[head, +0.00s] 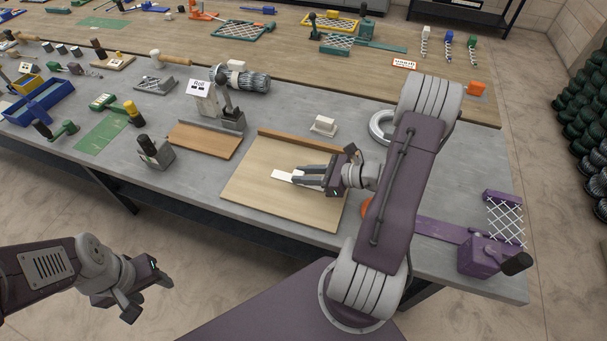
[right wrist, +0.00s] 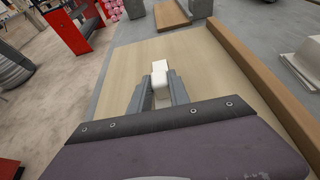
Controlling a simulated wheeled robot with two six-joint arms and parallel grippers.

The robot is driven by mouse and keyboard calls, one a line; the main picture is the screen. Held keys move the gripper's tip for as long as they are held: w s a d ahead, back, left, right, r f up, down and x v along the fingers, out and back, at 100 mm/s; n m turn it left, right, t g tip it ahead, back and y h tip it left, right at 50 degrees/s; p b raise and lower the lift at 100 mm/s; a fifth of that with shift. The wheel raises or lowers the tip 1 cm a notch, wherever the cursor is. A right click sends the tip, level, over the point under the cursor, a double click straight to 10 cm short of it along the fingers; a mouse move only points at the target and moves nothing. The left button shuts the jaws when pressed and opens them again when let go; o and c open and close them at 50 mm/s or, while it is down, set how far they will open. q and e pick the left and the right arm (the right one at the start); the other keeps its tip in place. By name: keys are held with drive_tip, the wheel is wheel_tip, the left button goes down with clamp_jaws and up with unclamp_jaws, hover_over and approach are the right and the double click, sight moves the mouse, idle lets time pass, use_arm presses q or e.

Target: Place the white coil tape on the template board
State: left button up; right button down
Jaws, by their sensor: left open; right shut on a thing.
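The template board (head: 250,195) is a pale wooden panel with a brown strip along its far edge, on the grey table. My right gripper (head: 296,178) is over the board, shut on a small white piece that I take for the white coil tape (head: 281,175). The piece sticks out past the fingertips, and in the right wrist view the white coil tape (right wrist: 160,66) shows between the two fingers (right wrist: 159,95). I cannot tell whether it touches the board. My left gripper (head: 150,290) is open and empty, low at the left, off the table.
A white ring (head: 381,127) lies behind my right arm. A white block (head: 324,124) stands beyond the board. A brown wooden board (head: 205,140) and a grey block with a black knob (head: 152,155) are to the left. A purple tool (head: 485,254) sits at the right front.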

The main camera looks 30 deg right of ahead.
drive_tip(key=c, duration=1.2)
unclamp_jaws()
drive_tip(key=shift+f, duration=0.1)
drive_tip(key=shift+r, duration=0.3)
drive_tip(key=p+v, duration=0.1)
drive_tip(key=v, duration=1.1)
drive_tip(key=shift+d+f, duration=0.1)
drive_tip(key=shift+f, duration=0.1)
